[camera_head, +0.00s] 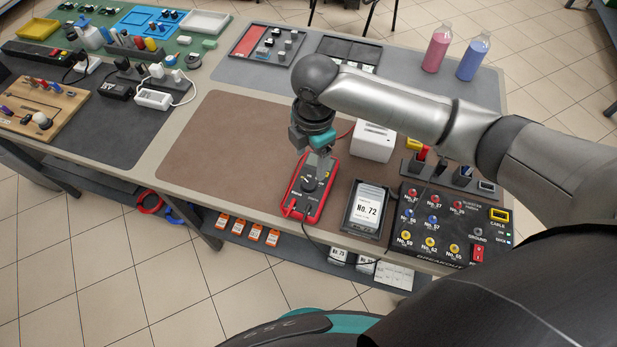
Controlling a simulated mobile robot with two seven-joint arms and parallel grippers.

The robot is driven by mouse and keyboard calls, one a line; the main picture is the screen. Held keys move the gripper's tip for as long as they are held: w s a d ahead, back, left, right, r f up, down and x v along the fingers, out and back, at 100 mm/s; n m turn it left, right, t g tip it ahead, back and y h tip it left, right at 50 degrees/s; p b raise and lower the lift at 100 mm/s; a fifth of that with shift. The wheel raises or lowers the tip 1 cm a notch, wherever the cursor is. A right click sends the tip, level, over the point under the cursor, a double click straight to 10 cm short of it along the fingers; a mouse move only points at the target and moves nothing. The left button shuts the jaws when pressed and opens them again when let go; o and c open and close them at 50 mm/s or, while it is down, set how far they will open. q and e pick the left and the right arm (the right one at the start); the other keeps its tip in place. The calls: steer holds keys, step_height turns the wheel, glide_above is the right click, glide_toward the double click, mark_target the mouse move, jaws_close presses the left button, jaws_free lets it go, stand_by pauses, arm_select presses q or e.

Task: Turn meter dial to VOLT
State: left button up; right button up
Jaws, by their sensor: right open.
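The red meter (301,207) lies on the brown mat near the front edge of the table. Its dark face and round dial (309,184) show just below my right gripper. My right gripper (317,160) points down over the top part of the meter and is open. The gripper covers part of the meter's upper end, and I cannot tell whether its fingers touch the dial. The dial's lettering is too small to read. My left gripper is not in view.
A tray with a card marked No. 72 (366,208) and a black breakout box (450,226) stand right of the meter. A white box (373,141) stands behind. The brown mat (222,145) is clear to the left. Two bottles, pink (437,48) and blue (473,57), stand at the back.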

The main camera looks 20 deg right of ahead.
mark_target(309, 184)
steer(key=f, duration=0.3)
steer(key=f+b, duration=0.1)
steer(key=f, duration=0.5)
steer(key=shift+w+a+f+b, duration=0.1)
steer(key=shift+w+f+b, duration=0.2)
steer(key=shift+f, duration=0.45)
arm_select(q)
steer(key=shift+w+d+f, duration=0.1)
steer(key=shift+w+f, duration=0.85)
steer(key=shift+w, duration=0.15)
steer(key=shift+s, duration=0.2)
arm_select(e)
steer(key=shift+c, duration=0.6)
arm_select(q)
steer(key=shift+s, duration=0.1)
arm_select(e)
jaws_close()
